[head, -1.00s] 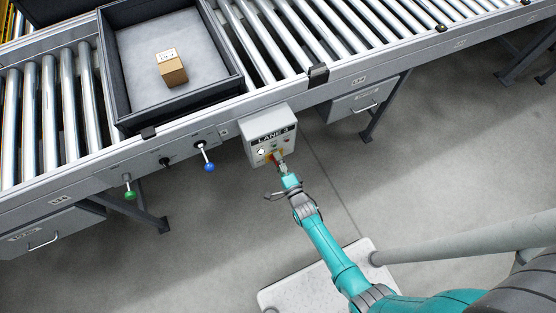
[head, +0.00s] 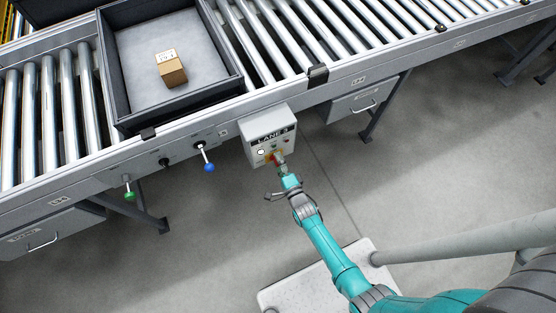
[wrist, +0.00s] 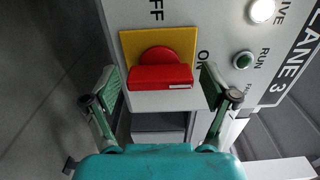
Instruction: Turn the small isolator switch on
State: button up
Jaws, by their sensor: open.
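The isolator switch is a red rotary handle (wrist: 160,77) on a yellow plate (wrist: 130,45), on the front of the light grey LANE 3 box (head: 252,150). In the wrist view its bar lies crosswise, with the OFF lettering above and ON to the right. I cannot tell for certain which setting it is at. My gripper (wrist: 160,88) is open, with one finger on each side of the red handle and gaps showing between them. In the head view my gripper (head: 281,165) is at the box front and partly hides the switch.
Blue (head: 209,167) and green (head: 130,195) knobbed levers stick out to the left. The roller conveyor (head: 262,45) carries a dark tray (head: 238,88) with a small carton (head: 171,69).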

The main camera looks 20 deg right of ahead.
jog(key=s, duration=1.2)
jog(key=shift+w, duration=0.1)
jog(key=s+r+n+g, duration=0.2)
jog(key=s+r+n, duration=0.85)
jog(key=s, duration=0.65)
jog(key=s+r+n, duration=0.4)
jog(key=r, duration=0.7)
jog(key=s+r+n+g, duration=0.1)
jog(key=s+r+n, duration=0.2)
jog(key=r, duration=0.8)
jog(key=shift+s+a+n, duration=0.3)
jog(key=shift+s+n, duration=0.05)
jog(key=shift+s, duration=0.25)
